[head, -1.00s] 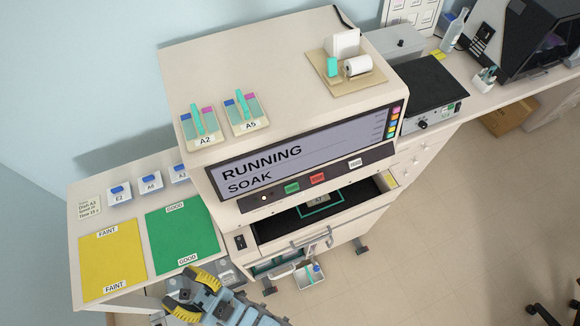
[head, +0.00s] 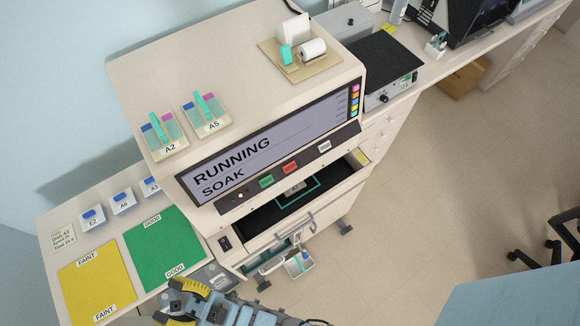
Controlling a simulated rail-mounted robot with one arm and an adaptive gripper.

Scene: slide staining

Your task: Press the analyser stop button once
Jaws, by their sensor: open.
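The analyser (head: 215,90) is a large cream machine. Its screen (head: 262,145) reads RUNNING, SOAK. On the dark strip below the screen are a green button (head: 266,181), a red button (head: 290,167) and a white button (head: 324,147). Their labels are too small to read, so the red one only looks like the stop button by colour. A small lamp (head: 240,195) glows left of them. My gripper (head: 168,300), with yellow-and-black fingers, is open at the bottom edge, below and left of the buttons and well apart from them.
An open drawer (head: 255,221) juts out below the buttons, with a handle and a small tray (head: 299,264) beneath. Yellow (head: 97,280) and green (head: 165,248) mats lie on the left bench. Slide holders (head: 207,117) stand on top.

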